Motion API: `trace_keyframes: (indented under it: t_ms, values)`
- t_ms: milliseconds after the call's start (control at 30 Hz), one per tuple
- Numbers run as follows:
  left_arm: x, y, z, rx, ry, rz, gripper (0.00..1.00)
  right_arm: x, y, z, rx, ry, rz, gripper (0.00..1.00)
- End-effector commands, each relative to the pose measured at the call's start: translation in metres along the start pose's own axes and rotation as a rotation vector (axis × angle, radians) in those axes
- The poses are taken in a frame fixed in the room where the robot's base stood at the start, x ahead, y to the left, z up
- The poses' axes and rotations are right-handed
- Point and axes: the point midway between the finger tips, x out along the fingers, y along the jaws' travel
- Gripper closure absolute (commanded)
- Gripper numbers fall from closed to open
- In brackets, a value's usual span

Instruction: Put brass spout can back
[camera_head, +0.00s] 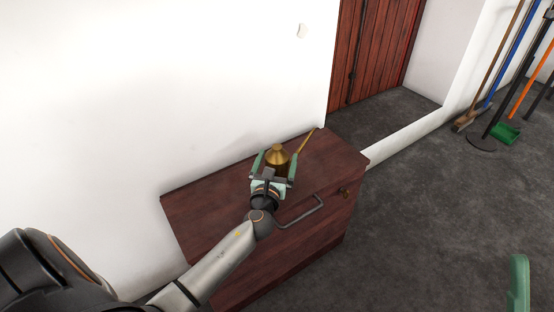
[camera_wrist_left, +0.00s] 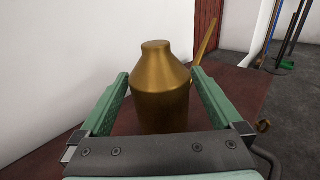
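The brass spout can (camera_head: 278,157) has a rounded body, a narrow neck and a long thin spout pointing up to the right. It stands upright on the dark red wooden cabinet (camera_head: 215,196). My left gripper (camera_head: 274,164) is around the can, a green finger on each side. In the left wrist view the can (camera_wrist_left: 160,92) sits between the fingers, with narrow gaps showing on both sides, so the gripper looks open. The can's lower front is hidden by the gripper. A green finger of my right gripper (camera_head: 519,284) shows at the lower right edge.
The cabinet has a drawer handle (camera_head: 303,212) and stands against a white wall (camera_head: 150,80). A red plank door (camera_head: 376,45) is behind to the right. Brooms and a green dustpan (camera_head: 506,132) lean at the far right. The grey floor is clear.

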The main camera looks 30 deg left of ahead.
Motion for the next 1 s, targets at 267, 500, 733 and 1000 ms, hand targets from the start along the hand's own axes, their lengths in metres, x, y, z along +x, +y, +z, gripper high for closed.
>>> trace_keyframes:
  t_ms: [267, 500, 733, 1000]
  values:
    - [-0.003, 0.0, 0.004, 0.001, 0.001, -0.001, 0.0, 0.004, 0.003, -0.004, 0.005, 0.003, 0.007, 0.46]
    - [-0.046, 0.0, 0.003, 0.001, 0.004, -0.002, 0.0, 0.009, 0.007, -0.011, 0.011, 0.008, 0.012, 0.46]
    - [-0.092, 0.0, 0.003, 0.0, 0.003, -0.001, 0.0, 0.013, 0.009, -0.015, 0.008, 0.014, 0.013, 0.46]
    - [-0.119, -0.002, 0.004, -0.022, 0.003, -0.009, 0.0, 0.014, 0.01, -0.017, 0.002, 0.016, 0.012, 0.46]
